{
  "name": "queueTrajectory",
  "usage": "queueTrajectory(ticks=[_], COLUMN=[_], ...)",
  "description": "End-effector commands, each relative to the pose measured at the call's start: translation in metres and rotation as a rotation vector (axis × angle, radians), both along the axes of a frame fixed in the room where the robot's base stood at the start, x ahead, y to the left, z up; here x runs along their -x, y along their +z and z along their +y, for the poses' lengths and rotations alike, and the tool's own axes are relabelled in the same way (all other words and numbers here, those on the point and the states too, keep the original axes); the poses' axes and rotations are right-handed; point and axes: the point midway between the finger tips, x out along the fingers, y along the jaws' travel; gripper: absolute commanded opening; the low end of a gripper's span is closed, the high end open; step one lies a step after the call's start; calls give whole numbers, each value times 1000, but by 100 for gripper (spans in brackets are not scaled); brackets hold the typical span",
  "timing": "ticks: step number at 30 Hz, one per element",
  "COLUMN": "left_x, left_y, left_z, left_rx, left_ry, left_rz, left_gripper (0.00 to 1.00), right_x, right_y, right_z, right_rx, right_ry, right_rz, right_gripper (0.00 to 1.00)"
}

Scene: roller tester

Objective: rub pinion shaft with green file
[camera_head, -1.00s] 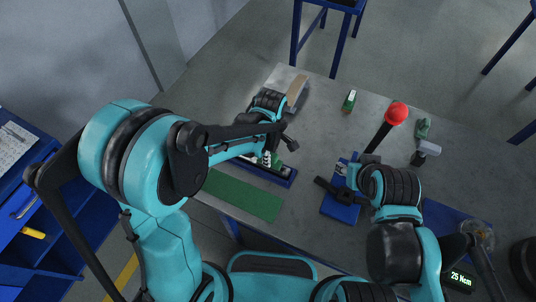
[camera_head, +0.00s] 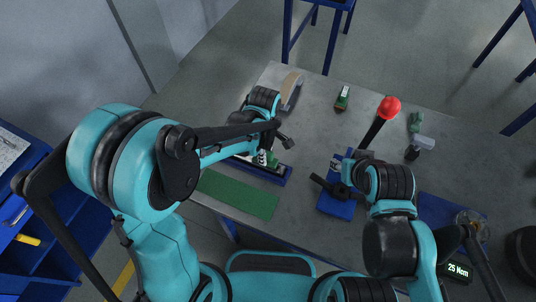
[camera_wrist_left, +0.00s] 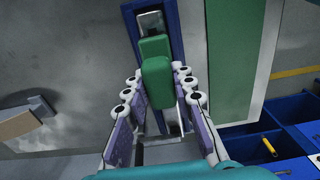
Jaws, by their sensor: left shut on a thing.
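My left gripper (camera_head: 265,159) is low over a narrow blue tray (camera_head: 286,177) near the table's left front edge. In the left wrist view its pale fingers stand on both sides of a green piece (camera_wrist_left: 156,80), likely the handle of the green file, and are shut on it. A second green block and a metal strip (camera_wrist_left: 150,22) show beyond it along the tray. My right gripper (camera_head: 342,189) is over a blue pad (camera_head: 336,208); its dark fingers are too small to read. I cannot pick out the pinion shaft with certainty.
A green mat (camera_head: 238,194) lies in front of the tray. A tan-topped curved piece (camera_head: 291,88), a small green-and-white item (camera_head: 342,98), a red-knobbed black rod (camera_head: 389,107) and a grey-headed tool (camera_head: 423,142) stand behind. The table's middle is clear.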

Motion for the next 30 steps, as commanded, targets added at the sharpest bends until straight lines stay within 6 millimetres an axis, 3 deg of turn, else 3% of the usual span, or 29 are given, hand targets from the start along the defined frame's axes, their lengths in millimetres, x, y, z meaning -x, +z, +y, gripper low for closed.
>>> queueTrajectory(ticks=[7, 17, 30], left_x=[-5, -5, -5], left_y=[-3, -1, 42], left_z=[13, 13, 13], left_rx=[-1, -1, -1], left_ry=[2, 1, 1], left_rz=[0, 0, 0], left_gripper=[0, 0, 0], right_x=[0, 0, 0], right_y=[-4, -2, 30], right_z=[0, 0, 0], right_rx=[0, 0, 0], right_ry=[0, 0, 0], right_rz=[0, 0, 0], right_gripper=[40, 40, 40])
